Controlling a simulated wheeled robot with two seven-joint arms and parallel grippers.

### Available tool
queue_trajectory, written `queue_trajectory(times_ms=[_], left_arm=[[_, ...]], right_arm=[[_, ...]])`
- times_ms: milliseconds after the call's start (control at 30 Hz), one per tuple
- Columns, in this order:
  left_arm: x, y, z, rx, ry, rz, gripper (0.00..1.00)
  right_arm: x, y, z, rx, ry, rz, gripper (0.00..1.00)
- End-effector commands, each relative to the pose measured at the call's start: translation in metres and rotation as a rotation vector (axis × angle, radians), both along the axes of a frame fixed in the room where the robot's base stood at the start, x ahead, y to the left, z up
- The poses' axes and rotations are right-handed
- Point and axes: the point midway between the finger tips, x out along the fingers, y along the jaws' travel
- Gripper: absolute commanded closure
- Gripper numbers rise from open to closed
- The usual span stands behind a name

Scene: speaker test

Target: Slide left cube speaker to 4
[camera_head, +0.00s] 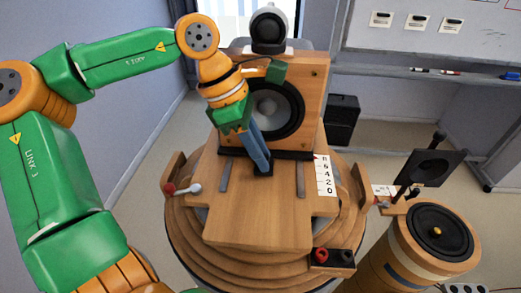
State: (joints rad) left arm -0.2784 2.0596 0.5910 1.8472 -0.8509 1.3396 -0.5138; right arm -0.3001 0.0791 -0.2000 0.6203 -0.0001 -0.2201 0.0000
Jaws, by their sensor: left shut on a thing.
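The cube speaker (312,80), a wooden box with a dark round cone, stands upright near the back of the round wooden stand (190,225). A black bar (295,154) runs along its front foot. A white number strip (325,178) with R, 6, 4, 2, 0 lies at the right of the track; the bar's right end is near its top, around R. My left gripper (262,166) reaches down in front of the speaker, shut on a small black handle (264,171) at the bar's front. The fingers hide part of the bar. My right gripper is not in view.
Two dark slots (301,180) run along the wooden board (250,225), whose front is clear. A white-tipped lever (190,188) is at the left. A red and black terminal block (330,257) sits front right. A round speaker (440,230) and dark panel (430,167) stand right.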

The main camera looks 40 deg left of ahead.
Motion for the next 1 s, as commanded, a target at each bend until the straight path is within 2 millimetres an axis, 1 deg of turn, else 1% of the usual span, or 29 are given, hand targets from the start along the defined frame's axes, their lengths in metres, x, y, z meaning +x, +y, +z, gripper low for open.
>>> queue_trajectory(times_ms=[733, 767, 900, 1000], left_arm=[[0.000, -0.001, 0.000, -0.001, -0.004, 0.000, 1.00], [-0.002, -0.002, 0.000, -0.002, -0.005, -0.001, 1.00], [-0.021, -0.014, -0.002, -0.003, -0.007, -0.003, 1.00], [-0.031, -0.020, -0.002, -0.001, -0.004, -0.001, 1.00]], right_arm=[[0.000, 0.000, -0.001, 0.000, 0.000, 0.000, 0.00], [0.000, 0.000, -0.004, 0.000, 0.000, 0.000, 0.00], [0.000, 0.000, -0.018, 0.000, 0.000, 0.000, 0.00], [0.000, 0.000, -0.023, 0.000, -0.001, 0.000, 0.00]])
